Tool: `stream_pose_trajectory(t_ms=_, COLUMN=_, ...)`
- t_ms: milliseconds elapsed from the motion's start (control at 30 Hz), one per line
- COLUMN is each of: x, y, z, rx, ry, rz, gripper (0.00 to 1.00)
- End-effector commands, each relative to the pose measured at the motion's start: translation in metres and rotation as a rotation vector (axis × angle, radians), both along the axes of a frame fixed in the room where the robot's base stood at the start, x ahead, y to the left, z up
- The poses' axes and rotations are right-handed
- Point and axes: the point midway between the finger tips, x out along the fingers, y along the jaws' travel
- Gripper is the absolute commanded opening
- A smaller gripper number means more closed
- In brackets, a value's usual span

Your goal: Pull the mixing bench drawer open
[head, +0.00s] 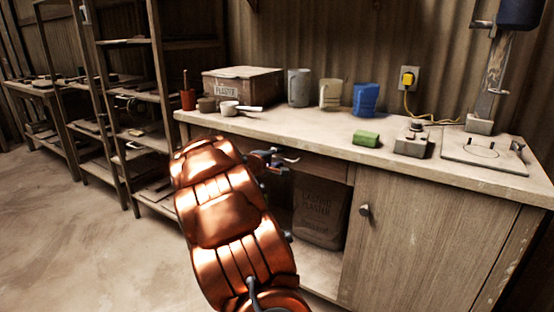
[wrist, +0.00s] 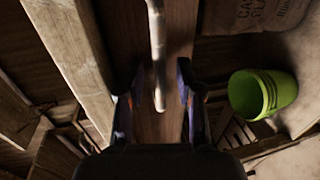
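The mixing bench (head: 310,128) stands along the back wall. Its wooden drawer front (head: 322,168) is just under the top, partly hidden by my copper arm; it appears closed. In the wrist view the drawer front (wrist: 180,28) is a brown band with a pale bar handle (wrist: 157,45) across it. My gripper (wrist: 160,80) is open, its dark fingers on either side of the handle. A gap shows between the bar and each finger. In the head view my gripper (head: 276,160) is at the drawer, just below the bench edge.
A plaster sack (head: 320,208) sits in the open bay below the drawer, left of a cupboard door (head: 410,235) with a knob. A green bucket (wrist: 250,95) shows in the wrist view. Shelves (head: 130,95) stand left; the floor (head: 90,235) in front is clear.

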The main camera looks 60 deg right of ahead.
Motion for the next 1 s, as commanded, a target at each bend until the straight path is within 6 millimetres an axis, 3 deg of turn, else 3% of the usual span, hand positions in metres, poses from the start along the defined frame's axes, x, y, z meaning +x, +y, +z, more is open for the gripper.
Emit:
stream_pose_trajectory(t_ms=33, x=0.0, y=0.0001, z=0.0, rx=0.0, ry=0.0, rz=0.0, gripper=0.36)
stream_pose_trajectory(t_ms=400, x=0.0001, y=0.0003, z=-0.0003, rx=0.0, ry=0.0, rz=0.0, gripper=0.0)
stream_pose_trajectory(t_ms=1000, x=-0.0007, y=0.0005, z=-0.0005, rx=0.001, ry=0.0, rz=-0.001, gripper=0.0)
